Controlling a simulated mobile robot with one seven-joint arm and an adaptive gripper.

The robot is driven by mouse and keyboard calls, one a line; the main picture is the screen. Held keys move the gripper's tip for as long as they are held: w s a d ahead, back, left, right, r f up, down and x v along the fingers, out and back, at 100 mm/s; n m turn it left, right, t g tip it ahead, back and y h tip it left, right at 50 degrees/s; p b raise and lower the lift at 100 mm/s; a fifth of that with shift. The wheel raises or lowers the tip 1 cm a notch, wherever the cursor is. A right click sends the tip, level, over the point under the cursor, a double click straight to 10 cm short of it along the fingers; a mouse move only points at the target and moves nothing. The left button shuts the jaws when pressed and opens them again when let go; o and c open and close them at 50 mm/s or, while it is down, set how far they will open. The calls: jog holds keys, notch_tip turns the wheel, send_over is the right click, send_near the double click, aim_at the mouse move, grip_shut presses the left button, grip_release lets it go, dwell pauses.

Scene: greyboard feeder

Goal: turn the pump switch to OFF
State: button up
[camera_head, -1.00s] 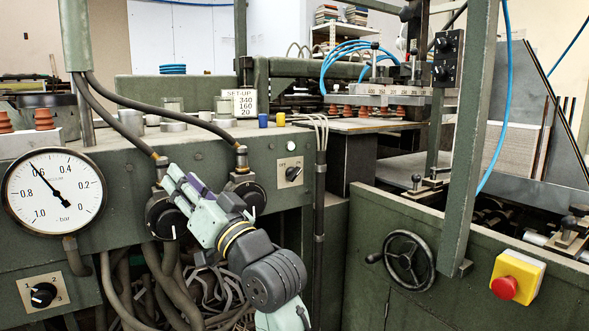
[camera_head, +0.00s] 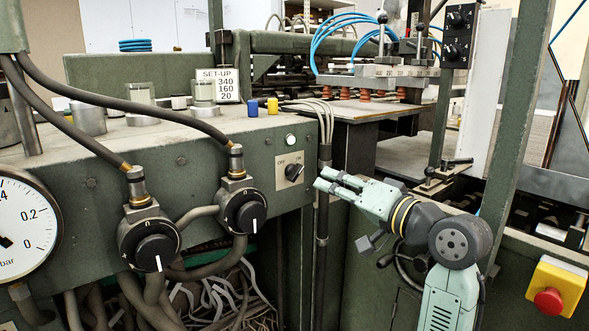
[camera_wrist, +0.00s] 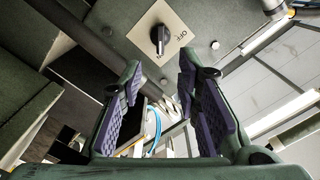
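The pump switch is a black rotary knob (camera_head: 294,173) on a cream plate with OFF and ON lettering, on the green panel's right end. Its pale mark seems to point up and right, toward the ON side. It also shows in the wrist view as a black knob (camera_wrist: 158,38) at the top middle, beyond my fingertips. My gripper (camera_head: 330,181) is just right of the switch in the head view, apart from it. In the wrist view my gripper (camera_wrist: 160,80) has its purple-padded fingers spread, with nothing between them.
Two black valve knobs (camera_head: 156,252) with hoses sit left of the switch. A pressure gauge (camera_head: 22,228) is at the far left. A bundle of cables (camera_head: 324,140) runs down close to the switch. A handwheel (camera_head: 410,262) and red stop button (camera_head: 548,301) are at right.

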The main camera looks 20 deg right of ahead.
aim_at(300, 172)
jog(key=p+x, duration=0.2)
jog(key=x, duration=0.8)
jog(key=shift+c, duration=0.4)
grip_shut()
